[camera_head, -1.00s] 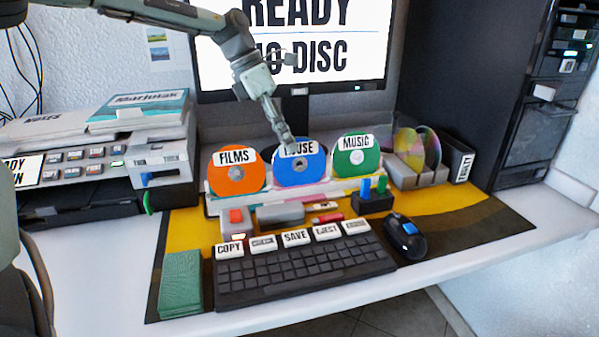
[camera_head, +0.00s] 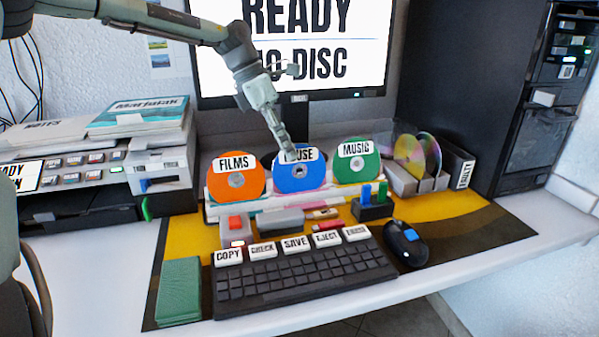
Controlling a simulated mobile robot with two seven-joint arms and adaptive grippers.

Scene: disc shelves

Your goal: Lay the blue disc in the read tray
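The blue disc (camera_head: 297,183) stands upright in a white rack (camera_head: 262,203), between an orange disc (camera_head: 236,187) and a green disc (camera_head: 358,168). Its white label is partly hidden by my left gripper (camera_head: 287,143). The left gripper points down from above, its fingertips at the disc's top edge. The fingers look close together, but I cannot tell whether they grip the disc. I cannot make out a read tray for certain; a black tower (camera_head: 545,110) with drive slots stands at the right. My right gripper is not in view.
A monitor (camera_head: 330,100) stands behind the rack. In front are small blocks, a keyboard (camera_head: 305,278) and a mouse (camera_head: 404,240). More discs (camera_head: 425,150) stand in a grey holder at right. A printer-like machine (camera_head: 90,165) is at left.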

